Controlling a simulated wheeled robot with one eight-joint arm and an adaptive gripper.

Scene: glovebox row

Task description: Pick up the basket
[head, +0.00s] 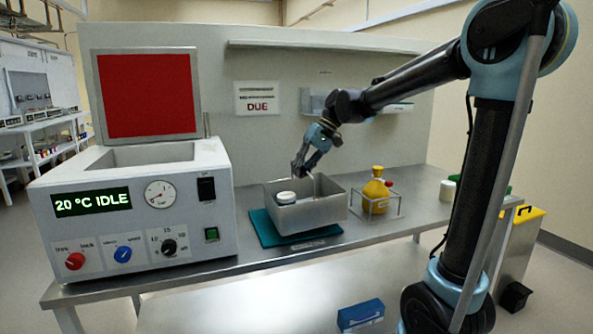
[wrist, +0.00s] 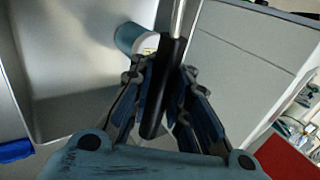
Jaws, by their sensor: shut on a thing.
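The basket (head: 318,213) is a grey open-topped metal box at the middle of the bench, over a teal mat (head: 262,230). A small white jar (head: 286,197) is in its left part. My gripper (head: 303,170) is above the basket, pointing down. In the wrist view my gripper (wrist: 165,90) is shut on the black grip of the basket's thin metal handle (wrist: 178,20). I cannot tell whether the basket's underside touches the mat.
A white bath unit (head: 135,205) with its red-faced lid (head: 148,95) raised stands on the left. A yellow flask (head: 376,192) in a wire rack (head: 400,207) is close on the right. A shelf (head: 330,46) runs along the back panel. A blue box (head: 360,315) is below the bench.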

